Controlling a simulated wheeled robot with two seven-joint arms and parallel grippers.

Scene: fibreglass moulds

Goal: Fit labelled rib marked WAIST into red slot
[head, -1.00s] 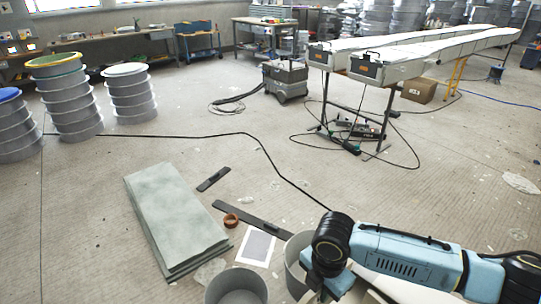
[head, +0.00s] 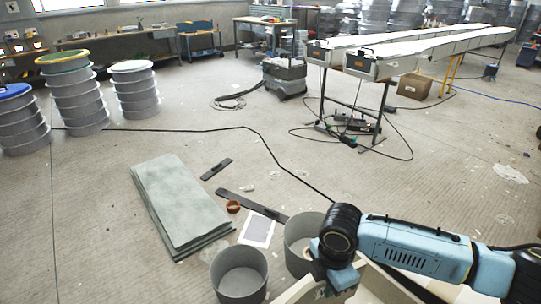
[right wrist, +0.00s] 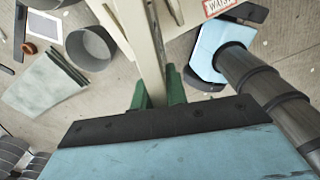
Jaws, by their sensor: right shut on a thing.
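A cream rib-like board (right wrist: 143,45) runs up from between the green fingers of my right gripper (right wrist: 158,92) in the right wrist view; the fingers are shut on it. A white label with red letters reading WAIST (right wrist: 222,6) shows at the top edge, on a pale surface beside the board. I cannot tell whether that surface is the same piece. In the head view my right gripper (head: 332,286) is at the bottom, over cream parts (head: 375,288) cut off by the frame edge. No red slot is clear. My left gripper is not in view.
Two grey round tubs (head: 240,272) (head: 303,240) stand left of my right gripper. A stack of grey-green sheets (head: 180,200), dark strips (head: 250,203) and a brown tape roll (head: 233,206) lie on the floor. A black cable (head: 290,172) crosses it.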

